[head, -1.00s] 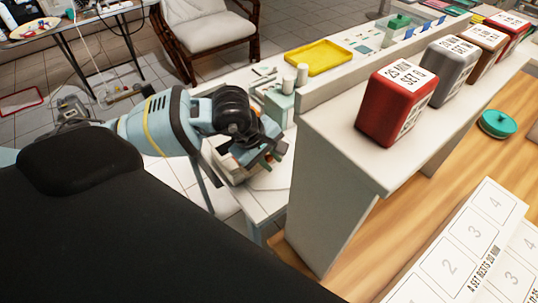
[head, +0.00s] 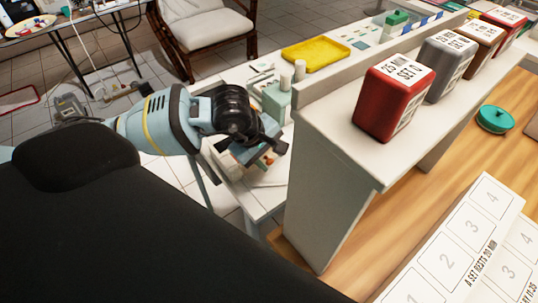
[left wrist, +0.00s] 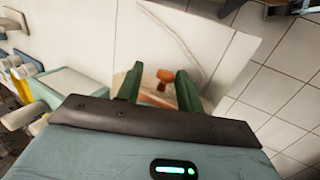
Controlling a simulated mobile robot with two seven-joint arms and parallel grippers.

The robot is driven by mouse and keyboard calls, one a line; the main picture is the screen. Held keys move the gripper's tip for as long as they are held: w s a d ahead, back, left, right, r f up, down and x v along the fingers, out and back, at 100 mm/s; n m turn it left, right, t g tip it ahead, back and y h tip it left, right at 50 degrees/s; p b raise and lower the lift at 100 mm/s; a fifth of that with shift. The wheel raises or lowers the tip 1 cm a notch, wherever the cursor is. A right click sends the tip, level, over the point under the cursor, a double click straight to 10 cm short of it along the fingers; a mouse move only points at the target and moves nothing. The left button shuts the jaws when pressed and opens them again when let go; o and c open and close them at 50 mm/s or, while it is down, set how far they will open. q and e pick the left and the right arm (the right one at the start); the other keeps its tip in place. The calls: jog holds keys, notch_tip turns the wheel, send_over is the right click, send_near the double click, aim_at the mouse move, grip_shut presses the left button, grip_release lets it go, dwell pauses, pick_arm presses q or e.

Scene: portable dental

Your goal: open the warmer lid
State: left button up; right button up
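A small orange-brown knob (left wrist: 164,76) on a stem shows in the left wrist view, over a brownish, partly hidden surface; I take it to be the warmer lid's knob. My left gripper (left wrist: 158,88) has its two green fingers apart, with the knob seen in the gap between them. I cannot tell whether the fingers touch it. In the head view the left gripper (head: 266,153) hangs low over the white side table and hides most of the warmer. My right gripper is in neither view.
A white raised shelf (head: 335,150) stands just right of the left gripper, with a red box (head: 388,103) and other boxes on it. A pale green holder (head: 275,100) and a yellow tray (head: 316,54) are behind the gripper. Tiled floor lies left.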

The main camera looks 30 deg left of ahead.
pick_arm(q)
jog(key=v, duration=0.8)
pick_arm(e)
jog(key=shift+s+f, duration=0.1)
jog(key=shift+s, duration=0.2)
